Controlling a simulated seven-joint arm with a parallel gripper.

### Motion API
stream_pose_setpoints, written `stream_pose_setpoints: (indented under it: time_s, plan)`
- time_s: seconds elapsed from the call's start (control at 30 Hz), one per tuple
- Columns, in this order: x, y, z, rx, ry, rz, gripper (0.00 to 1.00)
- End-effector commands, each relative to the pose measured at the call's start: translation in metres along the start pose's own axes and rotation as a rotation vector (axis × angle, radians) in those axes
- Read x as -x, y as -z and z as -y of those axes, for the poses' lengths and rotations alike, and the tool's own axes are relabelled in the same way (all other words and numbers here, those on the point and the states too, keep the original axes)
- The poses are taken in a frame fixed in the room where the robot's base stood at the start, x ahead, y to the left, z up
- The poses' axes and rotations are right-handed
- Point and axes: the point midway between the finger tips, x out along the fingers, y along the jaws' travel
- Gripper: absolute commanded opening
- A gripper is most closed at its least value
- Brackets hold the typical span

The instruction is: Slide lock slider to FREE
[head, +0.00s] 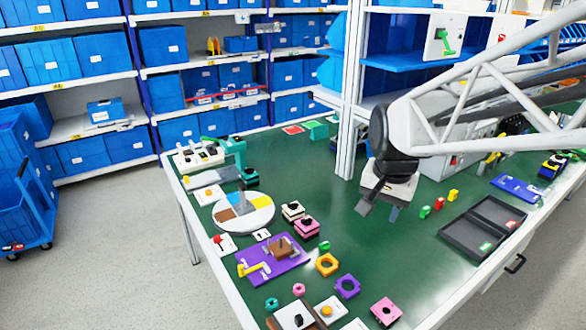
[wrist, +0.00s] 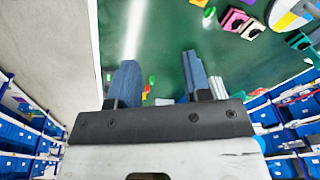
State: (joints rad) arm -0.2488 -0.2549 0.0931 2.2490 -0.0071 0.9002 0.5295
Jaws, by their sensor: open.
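My gripper (head: 378,210) hangs above the middle of the green table, its two fingers apart and nothing between them. In the wrist view my gripper (wrist: 161,82) shows two blue-grey fingers spread over green surface. A round disc (head: 262,216) with coloured sectors and a grey upright piece stands on the table left of my gripper; part of it shows in the wrist view (wrist: 288,17). A pale flat plate (head: 208,195) lies behind the disc. No lettering is readable, so I cannot tell which piece is the lock slider or how it is set.
A purple board (head: 284,267) with yellow and brown parts lies in front of the disc. Pink (head: 306,228) and cream (head: 292,211) blocks stand between disc and gripper. A dark tray (head: 457,238) lies right. A pale post (head: 352,95) rises behind my gripper. Green table (head: 385,265) is clear below it.

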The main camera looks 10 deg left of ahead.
Motion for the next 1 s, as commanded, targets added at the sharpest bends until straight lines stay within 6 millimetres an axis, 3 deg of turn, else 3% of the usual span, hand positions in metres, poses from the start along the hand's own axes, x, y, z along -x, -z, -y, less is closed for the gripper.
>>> stream_pose_setpoints:
  time_s: [0.5,1.0]
  plan:
    - [-0.053,0.047,0.132,-0.138,-0.011,0.048,0.45]
    - [-0.126,0.057,0.269,-0.276,-0.038,0.084,0.45]
